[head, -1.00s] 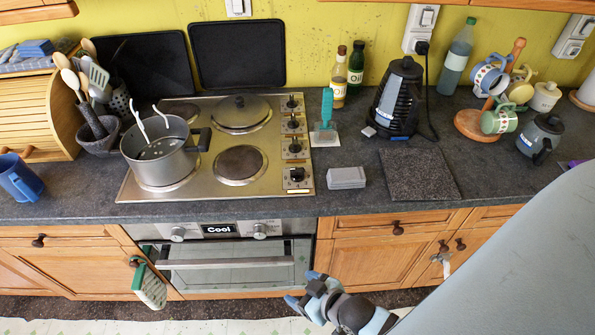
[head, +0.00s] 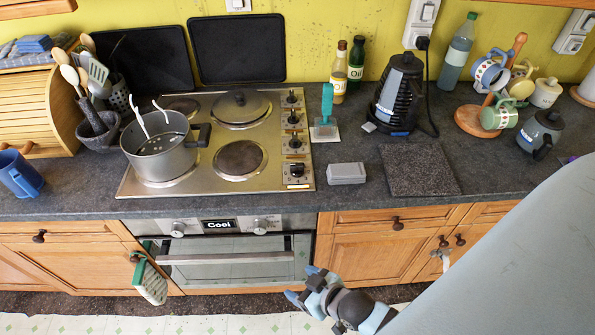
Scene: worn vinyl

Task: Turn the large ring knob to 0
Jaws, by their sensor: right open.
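The steel hob (head: 222,187) is set in the dark worktop. Several dark knobs stand in a column along its right side. The rear knob (head: 292,98) and the front knob (head: 297,170) mark the ends of the column. I cannot tell which knob serves the large ring, and the knob markings are too small to read. My right gripper (head: 302,284) is open and empty, low in front of the oven and well below the knobs, touching none of them. My left gripper is not in view.
A grey pot (head: 162,150) with utensils sits on the front left ring, and a lid (head: 240,103) on the rear right one. The oven (head: 232,262) is below; the worktop's front edge is clear.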

